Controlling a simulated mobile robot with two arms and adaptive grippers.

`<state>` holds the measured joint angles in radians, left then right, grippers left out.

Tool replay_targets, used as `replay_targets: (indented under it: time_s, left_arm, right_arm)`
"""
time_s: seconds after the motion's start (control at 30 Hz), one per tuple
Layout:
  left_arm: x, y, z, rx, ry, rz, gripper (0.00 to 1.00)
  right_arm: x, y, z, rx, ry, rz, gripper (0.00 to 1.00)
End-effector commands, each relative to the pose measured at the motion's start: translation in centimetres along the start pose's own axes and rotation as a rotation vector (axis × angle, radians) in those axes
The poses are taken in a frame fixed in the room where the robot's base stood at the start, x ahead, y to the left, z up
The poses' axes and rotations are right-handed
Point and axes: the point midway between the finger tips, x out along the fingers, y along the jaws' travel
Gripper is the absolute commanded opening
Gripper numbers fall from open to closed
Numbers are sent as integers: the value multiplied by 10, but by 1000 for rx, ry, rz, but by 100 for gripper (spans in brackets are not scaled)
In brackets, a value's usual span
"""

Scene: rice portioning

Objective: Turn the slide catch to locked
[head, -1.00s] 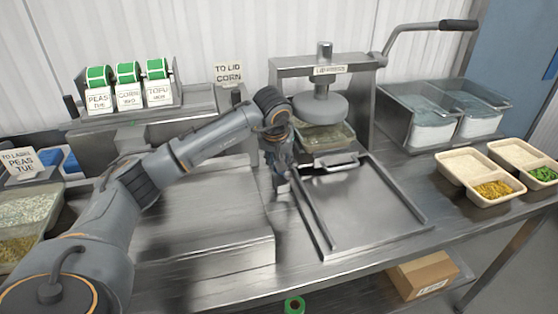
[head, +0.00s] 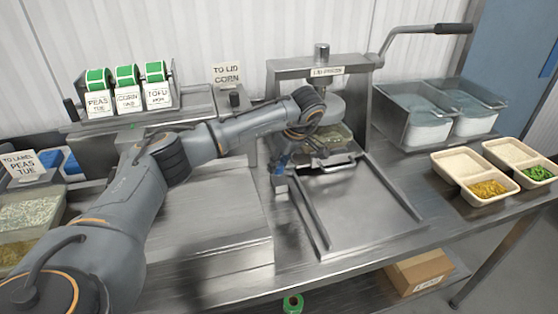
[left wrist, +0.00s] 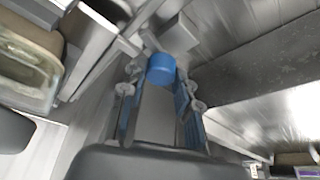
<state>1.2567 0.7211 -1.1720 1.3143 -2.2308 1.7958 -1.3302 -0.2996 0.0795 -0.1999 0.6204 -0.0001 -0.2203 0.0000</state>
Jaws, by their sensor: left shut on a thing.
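The slide catch has a blue knob (left wrist: 161,68), seen between my left gripper's fingertips in the left wrist view. In the head view the blue (head: 281,161) shows just under the gripper, at the rear left corner of the press slide (head: 375,208). My left gripper (left wrist: 160,95) is shut on the knob; in the head view it (head: 284,153) points down there, with its fingers partly hidden by the wrist. I cannot tell which way the catch is turned. My right gripper is not in view.
The lid press (head: 328,68) stands behind, with a tray (head: 338,140) under its head and a long handle (head: 425,30) at upper right. Clear bins (head: 400,105) and two food trays (head: 462,165) are at right. A raised steel surface (head: 205,215) lies left of the slide.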

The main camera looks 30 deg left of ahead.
Motion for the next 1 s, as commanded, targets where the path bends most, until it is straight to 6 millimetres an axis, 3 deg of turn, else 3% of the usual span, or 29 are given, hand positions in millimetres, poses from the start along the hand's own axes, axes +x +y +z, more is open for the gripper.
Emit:
replay_targets:
  time_s: [0.4, 1.0]
  left_arm:
    - [-1, 2, -1, -237, 0, -96, 0]
    - [0, 2, 0, -295, -1, -121, 0]
  right_arm:
    - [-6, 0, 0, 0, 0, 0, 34]
    - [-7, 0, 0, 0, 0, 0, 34]
